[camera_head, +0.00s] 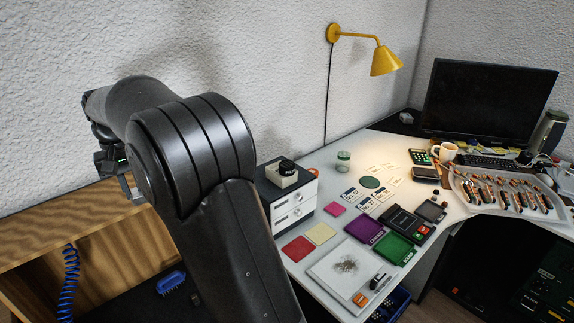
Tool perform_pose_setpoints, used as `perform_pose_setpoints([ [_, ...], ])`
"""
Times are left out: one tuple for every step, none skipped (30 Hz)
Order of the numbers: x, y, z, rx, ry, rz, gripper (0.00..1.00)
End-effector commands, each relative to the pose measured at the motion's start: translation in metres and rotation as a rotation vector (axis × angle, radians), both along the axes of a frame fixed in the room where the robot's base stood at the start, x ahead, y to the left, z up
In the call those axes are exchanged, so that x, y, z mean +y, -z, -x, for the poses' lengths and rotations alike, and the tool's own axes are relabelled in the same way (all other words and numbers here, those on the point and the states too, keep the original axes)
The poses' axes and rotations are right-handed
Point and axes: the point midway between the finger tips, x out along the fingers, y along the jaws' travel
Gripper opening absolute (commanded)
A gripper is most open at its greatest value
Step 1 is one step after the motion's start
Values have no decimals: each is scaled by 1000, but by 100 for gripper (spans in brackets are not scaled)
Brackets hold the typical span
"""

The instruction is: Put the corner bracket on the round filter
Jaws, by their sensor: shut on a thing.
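My gripper (124,184) is at the far left, raised above the wooden cabinet and well away from the desk. It is shut on a small grey piece, which I take for the corner bracket. The piece is too small and too much covered by my arm to make out its shape. A flat, round grey-green disc (370,182) lies on the desk near the white cards. It looks like the round filter, and nothing is on top of it.
A white drawer unit (294,207) with a beige box (284,176) on top stands at the desk's left end. Coloured square pads, a calculator (420,157), a mug (445,152) and a tray (485,208) crowd the desk. A yellow lamp (385,62) hangs above.

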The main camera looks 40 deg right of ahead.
Motion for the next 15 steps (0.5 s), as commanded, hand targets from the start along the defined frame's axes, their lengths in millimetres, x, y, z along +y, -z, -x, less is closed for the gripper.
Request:
perform_pose_setpoints([
  [0, -19, -1, -5, 0, 0, 0],
  [0, -30, -1, -5, 0, 0, 0],
  [0, -41, -1, -4, 0, 0, 0],
  [0, -48, -1, -3, 0, -1, 0],
  [0, -56, -1, -3, 0, -1, 0],
  [0, -65, -1, -3, 0, -1, 0],
  [0, -70, -1, -1, 0, 0, 0],
  [0, -76, -1, -2, 0, -1, 0],
  [0, -84, -1, -2, 0, 0, 0],
  [0, -90, -1, -2, 0, 0, 0],
  [-9, -87, -2, 2, 2, 1, 0],
  [-18, -86, -3, 3, 0, 2, 0],
  [-23, -86, -4, 2, -1, 2, 0],
  [-30, -86, -5, 2, -4, 2, 0],
  [-38, -86, -6, 3, -6, 3, 0],
])
